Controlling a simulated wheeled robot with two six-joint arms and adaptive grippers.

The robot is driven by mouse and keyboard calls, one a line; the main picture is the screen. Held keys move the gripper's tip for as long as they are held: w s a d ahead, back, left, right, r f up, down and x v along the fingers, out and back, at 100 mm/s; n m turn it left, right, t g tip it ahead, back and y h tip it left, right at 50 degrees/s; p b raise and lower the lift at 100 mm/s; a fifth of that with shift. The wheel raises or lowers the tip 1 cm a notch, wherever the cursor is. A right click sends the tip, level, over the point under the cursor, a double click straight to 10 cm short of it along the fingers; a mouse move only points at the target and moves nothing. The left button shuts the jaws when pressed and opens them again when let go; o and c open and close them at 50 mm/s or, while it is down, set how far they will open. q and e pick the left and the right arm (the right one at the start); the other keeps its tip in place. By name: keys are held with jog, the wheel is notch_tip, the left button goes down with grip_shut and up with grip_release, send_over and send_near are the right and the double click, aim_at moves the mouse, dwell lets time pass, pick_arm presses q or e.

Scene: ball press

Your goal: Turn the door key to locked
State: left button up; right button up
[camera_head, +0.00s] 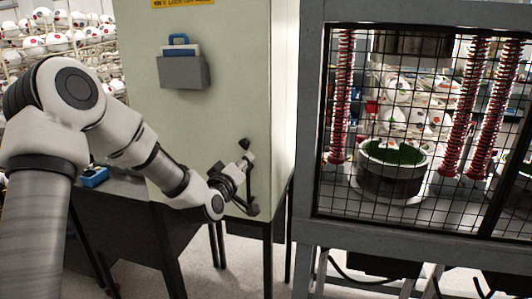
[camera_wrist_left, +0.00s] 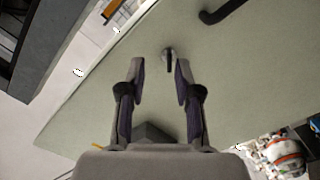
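A small grey key (camera_wrist_left: 168,58) sticks out of the pale green cabinet (camera_head: 215,110) face in the left wrist view. It shows just beyond and between the fingertips of my left gripper (camera_wrist_left: 160,68), which is open with a clear gap. I see no finger contact with the key. In the head view my left gripper (camera_head: 245,160) is close to the cabinet's lower right part, and the key cannot be made out clearly there. A black handle (camera_wrist_left: 225,10) is also on the cabinet face. My right gripper is not in view.
To the right stands a grey-framed mesh cage (camera_head: 307,150) with red springs and a green-lined drum (camera_head: 393,170) inside. Balls fill racks behind.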

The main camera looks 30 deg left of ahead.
aim_at(243, 147)
pick_arm(q)
jog(key=shift+n, duration=0.6)
jog(key=w+a+p, duration=0.1)
jog(key=w, duration=0.1)
jog(key=w+a, duration=0.1)
jog(key=w, duration=0.1)
jog(key=w+a+r+p, duration=0.1)
jog(key=w+a, duration=0.1)
jog(key=shift+w+p, duration=0.1)
jog(key=shift+p, duration=0.2)
jog(key=shift+w+a, duration=0.1)
jog(key=shift+w, duration=0.2)
jog(key=shift+a+f+y, duration=0.1)
jog(key=shift+a+y, duration=0.1)
jog(key=shift+y, duration=0.1)
jog(key=shift+s+a, duration=0.2)
jog(key=shift+a, duration=0.05)
jog(key=shift+c, duration=0.3)
jog(key=shift+d, duration=0.2)
grip_shut()
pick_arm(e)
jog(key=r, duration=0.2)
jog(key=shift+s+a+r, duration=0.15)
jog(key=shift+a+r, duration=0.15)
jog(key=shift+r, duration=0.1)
